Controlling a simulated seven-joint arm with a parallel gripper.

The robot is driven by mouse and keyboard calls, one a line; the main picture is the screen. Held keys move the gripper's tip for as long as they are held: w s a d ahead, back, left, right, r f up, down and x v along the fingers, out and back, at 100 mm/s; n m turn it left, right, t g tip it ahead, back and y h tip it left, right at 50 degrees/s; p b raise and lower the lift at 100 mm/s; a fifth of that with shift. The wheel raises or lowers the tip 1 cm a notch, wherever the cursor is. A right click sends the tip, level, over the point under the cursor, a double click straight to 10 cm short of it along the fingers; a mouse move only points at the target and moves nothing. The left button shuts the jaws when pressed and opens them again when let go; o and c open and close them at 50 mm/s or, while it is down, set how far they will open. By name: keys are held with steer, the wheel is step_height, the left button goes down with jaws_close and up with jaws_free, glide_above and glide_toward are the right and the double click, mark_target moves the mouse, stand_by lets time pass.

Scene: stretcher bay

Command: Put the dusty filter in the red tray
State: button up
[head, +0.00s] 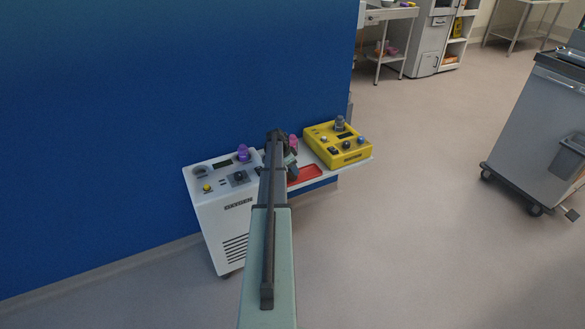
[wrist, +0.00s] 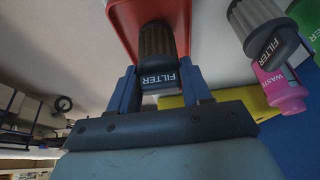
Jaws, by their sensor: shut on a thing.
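In the wrist view my gripper (wrist: 160,80) is shut on a filter with dark brownish pleats (wrist: 155,42), the dusty one by its look. Its dark cap reads FILTER and sits between the two fingers. The red tray (wrist: 119,22) lies behind the pleated end; I cannot tell whether they touch. A second filter (wrist: 262,28), with paler grey pleats, is at the upper right, apart from my gripper. In the head view the red tray (head: 305,174) shows on the shelf to the right of my arm, which mostly hides my gripper and the held filter.
A pink waste bottle (wrist: 280,92) stands close to the second filter. A yellow device (head: 338,145) is on the shelf behind the tray. The white oxygen unit (head: 225,205) stands left of my arm, against a blue wall (head: 160,90). A grey cart (head: 535,120) is far right; floor between is clear.

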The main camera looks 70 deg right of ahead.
steer(key=shift+f, duration=0.15)
steer(key=o, duration=1)
steer(key=shift+o, duration=0.2)
steer(key=v, duration=1.2)
steer(key=shift+r, duration=0.2)
